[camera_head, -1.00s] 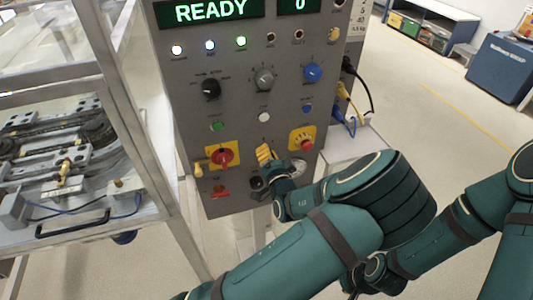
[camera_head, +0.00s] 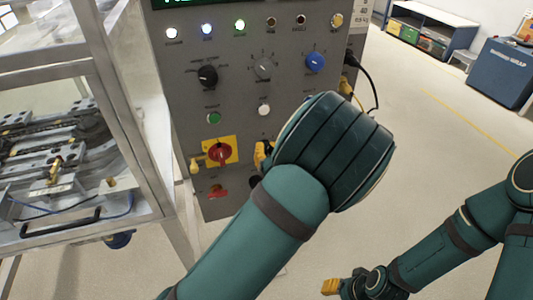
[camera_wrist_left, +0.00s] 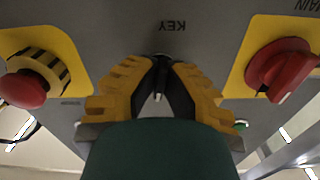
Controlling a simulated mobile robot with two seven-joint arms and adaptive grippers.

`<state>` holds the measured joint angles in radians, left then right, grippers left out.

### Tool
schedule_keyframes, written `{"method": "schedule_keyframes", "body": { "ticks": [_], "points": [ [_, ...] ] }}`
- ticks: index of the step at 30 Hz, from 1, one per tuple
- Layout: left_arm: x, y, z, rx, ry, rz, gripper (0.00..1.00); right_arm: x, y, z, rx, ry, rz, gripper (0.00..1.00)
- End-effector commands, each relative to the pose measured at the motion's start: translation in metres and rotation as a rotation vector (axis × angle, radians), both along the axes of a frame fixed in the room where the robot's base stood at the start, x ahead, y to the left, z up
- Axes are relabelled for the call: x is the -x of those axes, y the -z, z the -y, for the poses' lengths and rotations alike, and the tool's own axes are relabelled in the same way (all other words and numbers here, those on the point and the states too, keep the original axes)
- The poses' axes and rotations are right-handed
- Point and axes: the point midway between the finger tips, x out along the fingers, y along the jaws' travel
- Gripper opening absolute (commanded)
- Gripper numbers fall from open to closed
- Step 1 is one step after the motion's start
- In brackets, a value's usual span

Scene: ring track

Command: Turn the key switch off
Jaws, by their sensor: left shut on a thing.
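The grey control panel (camera_head: 240,90) fills the middle of the head view. In the left wrist view my left gripper (camera_wrist_left: 160,78) has its yellow fingers closed in at the key switch (camera_wrist_left: 159,57), next to the upside-down KEY label. The gripper is shut on the key; its tips hide most of it, and the key's angle is hard to tell. In the head view my left arm hides the key switch, and only a yellow finger of the left gripper (camera_head: 262,152) shows. My right gripper (camera_head: 331,286) is low, away from the panel; its opening is unclear.
In the left wrist view, a red main knob (camera_wrist_left: 283,68) on a yellow plate is on the right, and a red emergency button (camera_wrist_left: 25,88) on the left. In the head view, a metal-framed track stand (camera_head: 150,140) is left of the panel. Open floor lies right.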

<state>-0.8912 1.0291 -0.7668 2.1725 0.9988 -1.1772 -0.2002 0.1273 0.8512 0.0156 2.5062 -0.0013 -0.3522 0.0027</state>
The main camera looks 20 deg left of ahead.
Motion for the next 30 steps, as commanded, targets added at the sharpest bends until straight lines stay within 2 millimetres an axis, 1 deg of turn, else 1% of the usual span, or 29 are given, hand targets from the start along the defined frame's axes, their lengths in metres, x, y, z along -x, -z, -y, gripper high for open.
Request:
{"method": "schedule_keyframes", "body": {
  "ticks": [1,9,15,27,29,30],
  "points": [
    [0.0,0.002,-0.001,0.027,-0.003,0.018,0.0,-0.001,0.005,0.0,0.0,0.001,0.002,0.47],
    [0.0,0.001,-0.002,0.123,-0.003,0.082,0.0,-0.003,0.014,0.0,0.001,0.002,0.007,0.47],
    [0.0,0.001,-0.001,0.152,-0.002,0.102,0.0,-0.003,0.016,0.0,0.001,0.002,0.008,0.47],
    [0.0,0.0,-0.001,0.157,-0.002,0.105,0.0,-0.004,0.016,0.001,0.001,0.002,0.009,0.47],
    [0.0,0.0,-0.001,0.156,-0.002,0.105,0.23,-0.004,0.016,0.001,0.001,0.002,0.009,0.47],
    [0.0,0.0,-0.001,0.156,-0.002,0.105,0.37,-0.003,0.016,0.001,0.001,0.002,0.009,0.47]
  ]
}}
